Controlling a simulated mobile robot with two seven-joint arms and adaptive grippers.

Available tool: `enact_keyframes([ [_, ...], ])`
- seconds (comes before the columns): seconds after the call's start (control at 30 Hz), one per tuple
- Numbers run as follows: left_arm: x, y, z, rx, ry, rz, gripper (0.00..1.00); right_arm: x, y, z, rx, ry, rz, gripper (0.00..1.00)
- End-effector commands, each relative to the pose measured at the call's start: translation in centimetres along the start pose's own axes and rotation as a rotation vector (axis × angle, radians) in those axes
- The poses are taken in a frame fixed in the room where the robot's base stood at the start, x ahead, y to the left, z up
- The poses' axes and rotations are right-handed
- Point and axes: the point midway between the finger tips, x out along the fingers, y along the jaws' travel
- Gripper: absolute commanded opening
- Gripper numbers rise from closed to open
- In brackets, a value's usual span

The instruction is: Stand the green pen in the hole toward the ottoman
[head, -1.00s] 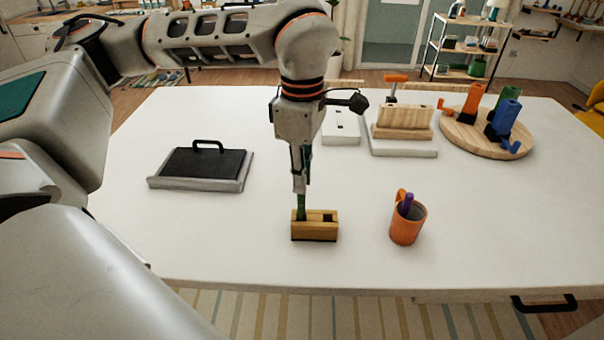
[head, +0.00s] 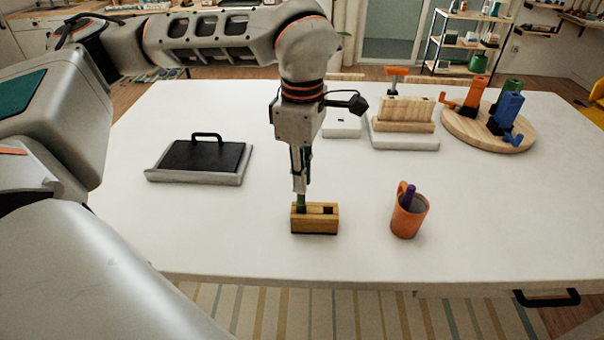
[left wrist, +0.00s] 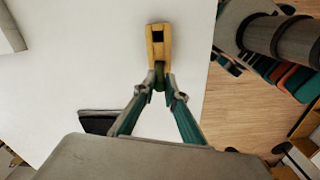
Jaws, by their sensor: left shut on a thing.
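The green pen (head: 301,201) is upright in the grip of my left gripper (head: 300,187). Its lower end is at the left hole of the wooden block (head: 315,225), apparently inside it. The block's right hole (head: 328,210) is empty. In the left wrist view, the gripper (left wrist: 160,88) is closed around the pen at the near end of the block (left wrist: 158,58), and the block's other square hole is open beyond it. The pen's tip is hidden by the block. My right gripper is not in view. I cannot make out the ottoman with certainty.
An orange mug (head: 409,217) holding a purple pen stands right of the block. A black-handled tray (head: 195,178) lies at the left. A round board (head: 460,133) with coloured pieces and a wooden holder (head: 404,113) stand at the back. The table between them is clear.

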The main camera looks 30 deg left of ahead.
Motion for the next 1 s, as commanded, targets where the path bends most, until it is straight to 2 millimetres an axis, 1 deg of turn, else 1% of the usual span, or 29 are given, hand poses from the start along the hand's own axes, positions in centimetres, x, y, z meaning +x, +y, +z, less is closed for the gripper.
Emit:
enact_keyframes([
  [0.8,1.9,0.0,0.0,-0.001,0.000,0.000,0.00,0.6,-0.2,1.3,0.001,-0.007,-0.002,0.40],
  [0.83,1.9,0.0,0.0,-0.001,0.000,0.000,0.19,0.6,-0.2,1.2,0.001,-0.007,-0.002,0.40],
  [0.87,1.8,0.0,0.0,-0.001,0.000,0.000,0.27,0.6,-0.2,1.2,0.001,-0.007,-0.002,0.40],
  [0.9,1.8,0.0,0.0,-0.001,0.000,0.000,0.31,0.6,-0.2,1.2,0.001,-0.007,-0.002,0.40],
  [1.0,1.8,0.0,0.0,-0.001,0.000,0.000,0.31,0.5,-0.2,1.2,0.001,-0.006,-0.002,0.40],
])
